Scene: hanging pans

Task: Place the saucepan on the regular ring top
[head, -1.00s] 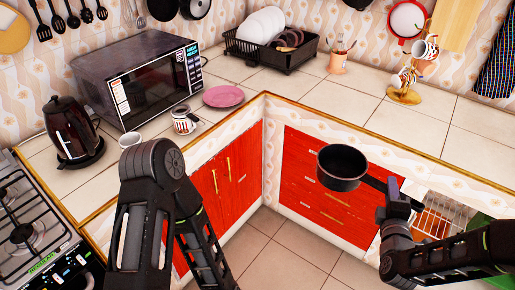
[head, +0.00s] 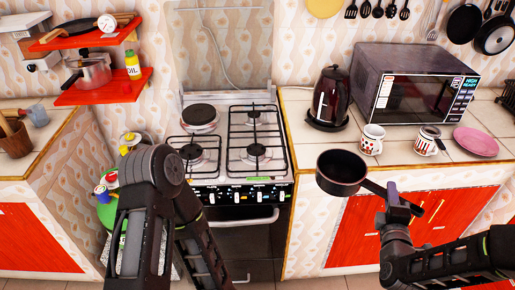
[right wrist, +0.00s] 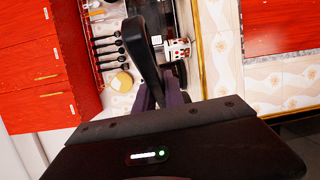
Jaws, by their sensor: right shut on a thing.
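The black saucepan (head: 343,172) is held in the air, roughly level, in front of the counter just right of the stove. My right gripper (head: 397,203) is shut on its handle (head: 376,189); the handle also shows between the fingers in the right wrist view (right wrist: 146,62). The stove top (head: 222,170) has a solid round plate (head: 199,115) at the back left and gas rings at the front left (head: 190,152), front right (head: 256,152) and back right (head: 254,114). All look bare. I cannot tell which is the regular ring. My left arm shows, but its gripper does not.
A kettle (head: 330,98), a mug (head: 372,138), another mug (head: 429,140), a pink plate (head: 476,141) and a microwave (head: 416,84) stand on the right counter. Red shelves with pans (head: 90,70) hang left. The space above the stove is free.

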